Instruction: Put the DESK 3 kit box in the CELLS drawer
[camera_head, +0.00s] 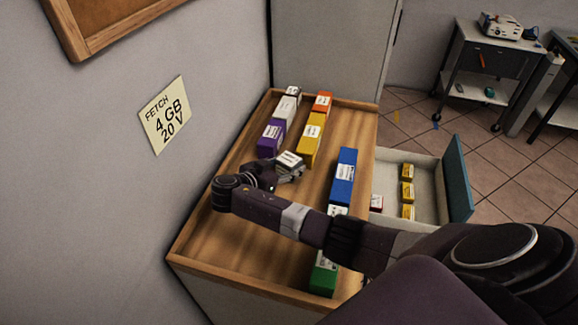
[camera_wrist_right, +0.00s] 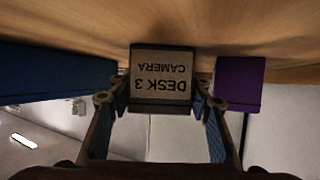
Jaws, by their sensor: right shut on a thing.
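The DESK 3 kit box (camera_wrist_right: 160,90) is a small grey box with a pale label reading "DESK 3 CAMERA", upside down in the right wrist view. My right gripper (camera_wrist_right: 160,105) is shut on it, one finger on each side. In the head view the box (camera_head: 290,160) is over the middle of the wooden top, beside my right gripper (camera_head: 277,176). An open drawer (camera_head: 419,165) with a teal front stands right of the wooden top. No CELLS label shows. My left gripper is out of view.
Purple (camera_head: 269,145), yellow (camera_head: 310,145), orange (camera_head: 322,102), blue (camera_head: 344,178) and green (camera_head: 323,278) boxes stand on the wooden top (camera_head: 215,245), which has a raised rim. My right forearm crosses the top. A wall note (camera_head: 165,116) reads "FETCH 4 GB 20 V".

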